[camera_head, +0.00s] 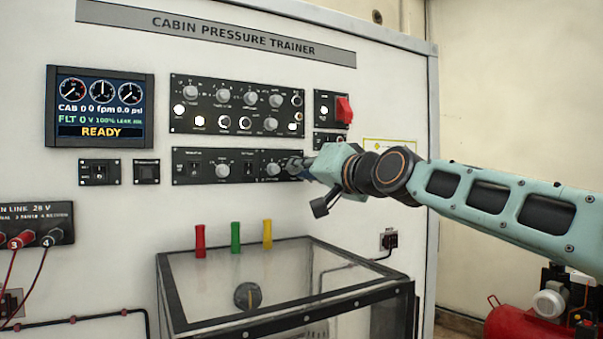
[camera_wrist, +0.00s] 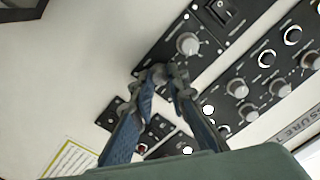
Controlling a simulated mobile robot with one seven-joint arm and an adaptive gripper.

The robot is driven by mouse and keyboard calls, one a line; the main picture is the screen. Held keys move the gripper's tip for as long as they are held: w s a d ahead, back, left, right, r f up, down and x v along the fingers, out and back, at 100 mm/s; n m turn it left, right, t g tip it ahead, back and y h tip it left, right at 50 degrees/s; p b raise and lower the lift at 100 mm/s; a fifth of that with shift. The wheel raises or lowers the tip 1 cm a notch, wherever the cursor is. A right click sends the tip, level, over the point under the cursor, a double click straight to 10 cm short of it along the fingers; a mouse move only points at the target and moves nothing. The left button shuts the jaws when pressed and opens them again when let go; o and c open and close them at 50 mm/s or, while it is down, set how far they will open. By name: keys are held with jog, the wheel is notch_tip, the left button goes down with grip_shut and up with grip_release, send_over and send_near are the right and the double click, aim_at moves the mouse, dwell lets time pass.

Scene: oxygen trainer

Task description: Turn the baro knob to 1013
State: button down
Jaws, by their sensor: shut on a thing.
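The lower control panel (camera_head: 205,178) is a black strip on the white trainer wall. It carries grey knobs and small switches, and its labels are too small to read. My gripper (camera_head: 294,165) reaches in from the right to the panel's right end. In the wrist view my gripper (camera_wrist: 166,76) has its fingertips closed around a small knob at the end of the panel, mostly hidden by the fingers. I cannot read whether this is the baro knob. A free grey knob (camera_head: 273,169) sits just left of it; it also shows in the wrist view (camera_wrist: 187,43).
An upper panel (camera_head: 205,90) with several knobs and lit buttons is above. A red switch cover (camera_head: 343,109) is at upper right. The display (camera_head: 100,105) reads READY. A glass-topped box (camera_head: 285,325) with red, green and yellow handles behind it stands below.

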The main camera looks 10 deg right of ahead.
jog(key=shift+f, duration=0.1)
dwell(0.3)
jog(key=c, duration=1.9)
grip_release()
jog(key=v, duration=1.2)
jog(key=shift+s, duration=0.1)
